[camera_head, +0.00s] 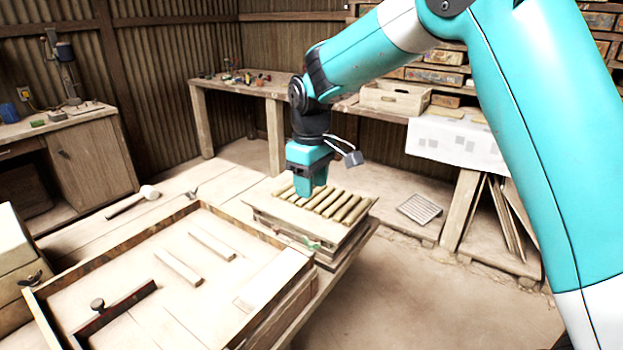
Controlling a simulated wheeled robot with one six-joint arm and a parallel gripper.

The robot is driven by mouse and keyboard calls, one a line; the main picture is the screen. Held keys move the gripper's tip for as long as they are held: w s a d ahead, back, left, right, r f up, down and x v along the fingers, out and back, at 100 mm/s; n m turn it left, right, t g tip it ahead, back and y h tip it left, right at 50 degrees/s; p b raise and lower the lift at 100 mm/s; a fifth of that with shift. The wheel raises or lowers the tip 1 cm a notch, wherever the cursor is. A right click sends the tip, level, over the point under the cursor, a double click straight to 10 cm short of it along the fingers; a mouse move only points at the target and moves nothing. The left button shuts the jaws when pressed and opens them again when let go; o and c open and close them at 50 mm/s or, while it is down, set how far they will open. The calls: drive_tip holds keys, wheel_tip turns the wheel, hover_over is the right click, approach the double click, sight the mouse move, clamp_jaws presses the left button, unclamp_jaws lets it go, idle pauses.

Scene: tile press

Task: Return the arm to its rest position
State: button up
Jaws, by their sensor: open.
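My teal arm reaches in from the upper right and bends down near the middle of the view. My gripper (312,189) points downward, over or just beside the left end of a slatted wooden rack (345,207). Its fingers look small and partly merge with each other from this angle. I see no object held in it. I cannot tell whether its tips touch the rack.
A shallow wooden tray table (205,211) with loose strips (178,267) stands in front at left. A back bench (242,88) holds small tools, a wooden crate (394,97) and a white cloth (455,142). Open floor (425,290) lies at right.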

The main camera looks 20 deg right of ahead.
drive_tip(key=shift+r, duration=0.7)
drive_tip(key=s+a+r+y, duration=0.2)
drive_tip(key=s, duration=1.3)
drive_tip(key=s+a+r+y, duration=0.2)
drive_tip(key=s, duration=1.3)
drive_tip(key=shift+s+a+r, duration=0.3)
drive_tip(key=shift+s+r, duration=0.05)
drive_tip(key=shift+s, duration=0.05)
drive_tip(key=shift+d, duration=0.1)
drive_tip(key=shift+c, duration=0.2)
